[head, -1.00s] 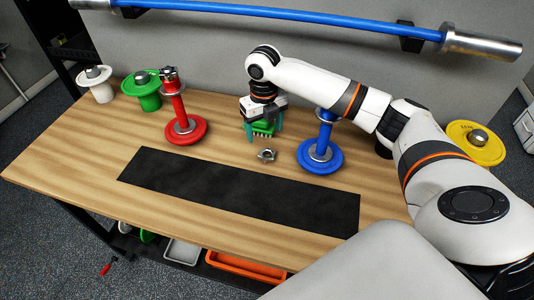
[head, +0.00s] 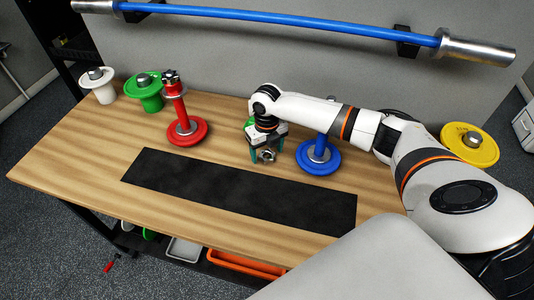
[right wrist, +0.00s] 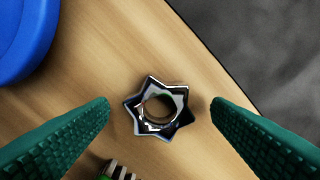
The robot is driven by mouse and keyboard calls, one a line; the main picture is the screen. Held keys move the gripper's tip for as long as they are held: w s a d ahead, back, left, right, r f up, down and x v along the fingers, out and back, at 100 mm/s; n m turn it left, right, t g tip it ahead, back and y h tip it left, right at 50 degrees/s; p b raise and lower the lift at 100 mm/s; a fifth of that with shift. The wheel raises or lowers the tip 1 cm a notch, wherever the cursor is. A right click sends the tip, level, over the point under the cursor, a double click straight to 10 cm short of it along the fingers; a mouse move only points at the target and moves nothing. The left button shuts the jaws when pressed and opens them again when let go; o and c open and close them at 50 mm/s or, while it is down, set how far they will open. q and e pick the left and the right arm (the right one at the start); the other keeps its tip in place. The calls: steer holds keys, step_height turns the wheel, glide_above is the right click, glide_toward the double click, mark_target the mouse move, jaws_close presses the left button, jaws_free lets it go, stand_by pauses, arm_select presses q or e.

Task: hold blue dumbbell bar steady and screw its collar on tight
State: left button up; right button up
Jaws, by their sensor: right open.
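The blue dumbbell bar (head: 321,146) stands upright on its blue plate (head: 318,159) on the table, its top partly hidden by my right arm. A silver star-shaped collar (head: 267,156) lies flat on the wood to its left, apart from the bar. My right gripper (head: 265,153) is open above the collar. In the right wrist view the collar (right wrist: 158,108) lies between the two teal fingertips, touching neither. The edge of the blue plate (right wrist: 22,35) shows at upper left there. My left gripper is not in view.
A red dumbbell (head: 180,112) stands upright left of my right gripper. A black mat (head: 240,190) lies in front, bare. White (head: 99,84), green (head: 146,92) and yellow (head: 470,145) plates sit toward the back. A small green object (right wrist: 118,172) is partly visible near the collar.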

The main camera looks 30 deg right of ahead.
steer(key=shift+f, duration=0.3)
steer(key=c, duration=1.2)
arm_select(q)
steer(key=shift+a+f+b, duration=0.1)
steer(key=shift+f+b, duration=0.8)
steer(key=shift+b, duration=0.1)
arm_select(e)
steer(key=shift+r, duration=5.05)
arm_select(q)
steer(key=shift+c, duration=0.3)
